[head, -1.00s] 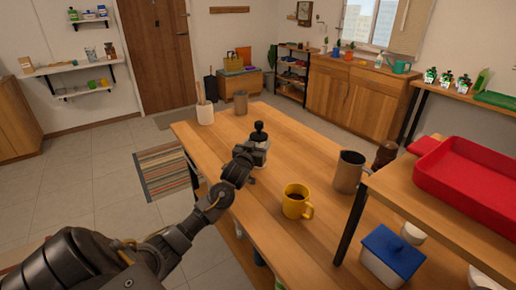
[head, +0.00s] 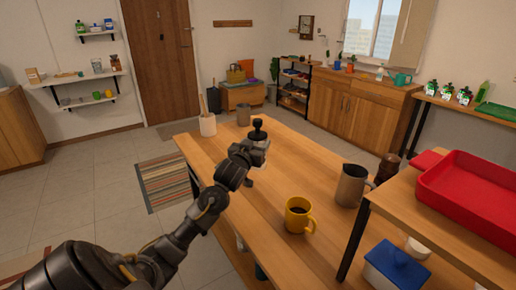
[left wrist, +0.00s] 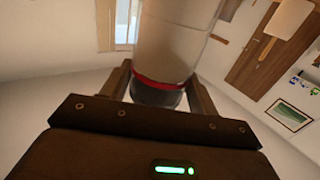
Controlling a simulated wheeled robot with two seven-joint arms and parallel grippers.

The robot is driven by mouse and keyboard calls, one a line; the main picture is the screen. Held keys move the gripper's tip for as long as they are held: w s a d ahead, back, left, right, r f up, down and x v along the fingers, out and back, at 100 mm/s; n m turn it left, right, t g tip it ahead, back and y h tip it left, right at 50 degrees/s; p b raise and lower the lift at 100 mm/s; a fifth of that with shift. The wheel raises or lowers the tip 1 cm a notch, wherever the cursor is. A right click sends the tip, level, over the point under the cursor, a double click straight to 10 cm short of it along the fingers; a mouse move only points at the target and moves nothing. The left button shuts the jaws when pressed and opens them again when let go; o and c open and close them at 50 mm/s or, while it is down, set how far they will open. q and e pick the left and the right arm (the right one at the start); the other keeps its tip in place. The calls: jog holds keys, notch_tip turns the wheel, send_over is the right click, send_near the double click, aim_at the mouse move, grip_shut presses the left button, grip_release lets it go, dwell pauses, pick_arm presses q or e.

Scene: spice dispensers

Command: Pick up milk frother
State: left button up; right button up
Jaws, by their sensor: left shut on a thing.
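The milk frother (head: 261,141) is a pale cylinder with a black knobbed top in the head view. It stands upright in my left gripper (head: 250,151), over the far part of the wooden table. A dark patch shows on the table below the gripper; whether it is a shadow is unclear. In the left wrist view the frother (left wrist: 172,45) is a pale cylinder with a red band and a dark end, between the two fingers of my left gripper (left wrist: 165,90). The fingers are shut on it. My right gripper is not in view.
A yellow mug (head: 298,216) and a metal pitcher (head: 350,186) stand on the table (head: 300,160). A raised shelf (head: 440,235) with a red tray (head: 480,195) is at the right.

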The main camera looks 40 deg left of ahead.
pick_arm(q)
jog(key=s+d+r, duration=0.3)
jog(key=s+r, duration=0.2)
jog(key=s, duration=0.4)
jog(key=shift+s+d+r, duration=0.15)
jog(key=shift+s+r, duration=0.1)
